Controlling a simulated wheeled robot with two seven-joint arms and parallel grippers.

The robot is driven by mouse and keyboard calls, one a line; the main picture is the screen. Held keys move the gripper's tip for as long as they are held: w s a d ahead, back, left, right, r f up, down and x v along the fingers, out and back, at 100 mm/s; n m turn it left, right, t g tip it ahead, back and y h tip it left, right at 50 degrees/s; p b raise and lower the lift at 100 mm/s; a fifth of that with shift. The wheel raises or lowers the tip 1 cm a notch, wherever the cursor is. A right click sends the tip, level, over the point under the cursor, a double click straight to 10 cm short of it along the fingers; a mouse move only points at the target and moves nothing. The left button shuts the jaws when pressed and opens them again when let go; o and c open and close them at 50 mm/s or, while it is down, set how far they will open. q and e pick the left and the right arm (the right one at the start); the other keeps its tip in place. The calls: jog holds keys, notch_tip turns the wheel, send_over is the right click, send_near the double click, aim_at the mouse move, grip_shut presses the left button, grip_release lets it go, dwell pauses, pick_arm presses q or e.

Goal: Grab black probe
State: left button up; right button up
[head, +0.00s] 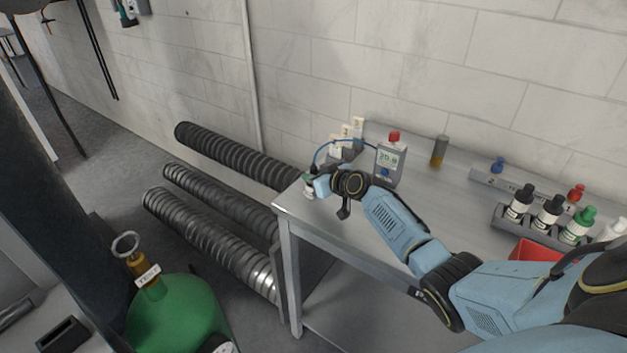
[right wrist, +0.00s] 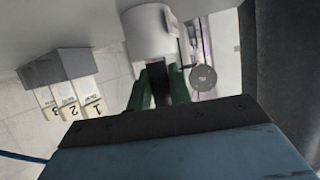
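The black probe (right wrist: 157,82) shows as a dark shape between the two green fingers of my right gripper (right wrist: 160,90) in the right wrist view. A white cup (right wrist: 150,35) is just beyond the fingertips. In the head view my right gripper (head: 318,186) is at the table's left end, close beside the small white cup (head: 308,187). A blue cable (head: 318,152) arcs from the grey meter (head: 388,163) down toward the cup. I cannot tell whether the fingers press on the probe. My left gripper is not in view.
White numbered blocks (head: 346,138) stand behind my gripper by the wall. A rack (head: 510,217) of capped bottles and a red container (head: 535,250) are at the right of the metal table (head: 335,222). A green tank (head: 178,315) and large ribbed tubes (head: 215,240) are left of the table.

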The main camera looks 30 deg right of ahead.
grip_shut()
jog(key=shift+r, duration=0.1)
